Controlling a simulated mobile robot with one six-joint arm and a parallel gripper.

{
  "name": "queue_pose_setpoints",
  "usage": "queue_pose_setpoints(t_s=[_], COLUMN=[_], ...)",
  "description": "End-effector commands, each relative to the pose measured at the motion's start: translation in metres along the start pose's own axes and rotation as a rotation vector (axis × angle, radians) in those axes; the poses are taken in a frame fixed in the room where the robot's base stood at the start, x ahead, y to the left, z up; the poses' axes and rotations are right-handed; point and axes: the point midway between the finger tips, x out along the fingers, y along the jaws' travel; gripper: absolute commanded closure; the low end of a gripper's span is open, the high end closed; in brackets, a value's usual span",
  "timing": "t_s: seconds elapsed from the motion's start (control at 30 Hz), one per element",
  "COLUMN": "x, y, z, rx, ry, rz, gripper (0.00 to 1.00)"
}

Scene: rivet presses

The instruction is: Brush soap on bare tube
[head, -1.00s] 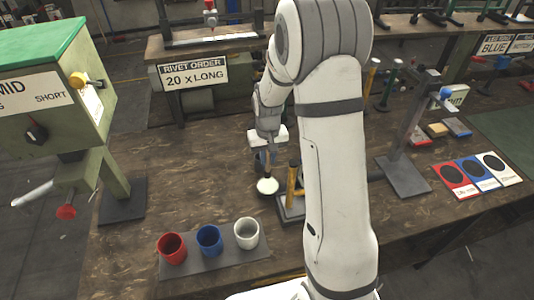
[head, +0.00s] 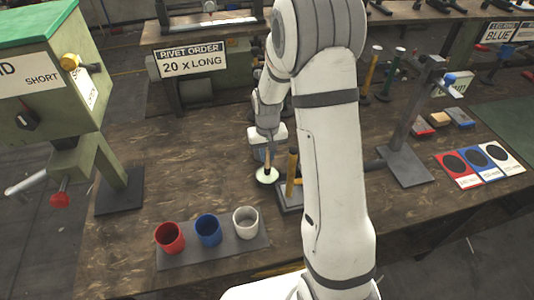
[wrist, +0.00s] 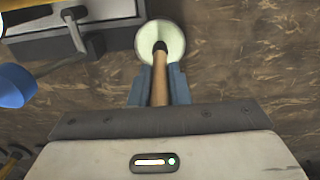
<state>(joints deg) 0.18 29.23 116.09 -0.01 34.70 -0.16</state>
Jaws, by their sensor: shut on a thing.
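My gripper (wrist: 161,88) is shut on the wooden handle of a brush (wrist: 160,92). The gripper also shows in the head view (head: 266,153), partly beside my arm. The brush's dark head lies over a round pale dish (wrist: 173,34), which looks like the soap; I cannot tell whether they touch. The dish also shows in the head view (head: 263,179), just below the gripper. An orange-brown upright post (head: 292,172) stands on a dark base right of the dish. I cannot tell which thing is the bare tube.
Red (head: 169,238), blue (head: 208,230) and white (head: 245,223) cups stand on a grey mat at the front. A green press (head: 50,85) is at left, a dark stand (head: 405,165) at right.

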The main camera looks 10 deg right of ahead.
Motion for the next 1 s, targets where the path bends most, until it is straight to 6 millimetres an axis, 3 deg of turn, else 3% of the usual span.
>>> queue_pose_setpoints(t_s=[1.0], x=[0.01], y=[0.0], z=[0.0], rx=[-0.001], ry=[0.0], rz=[0.0], gripper=[1.0])
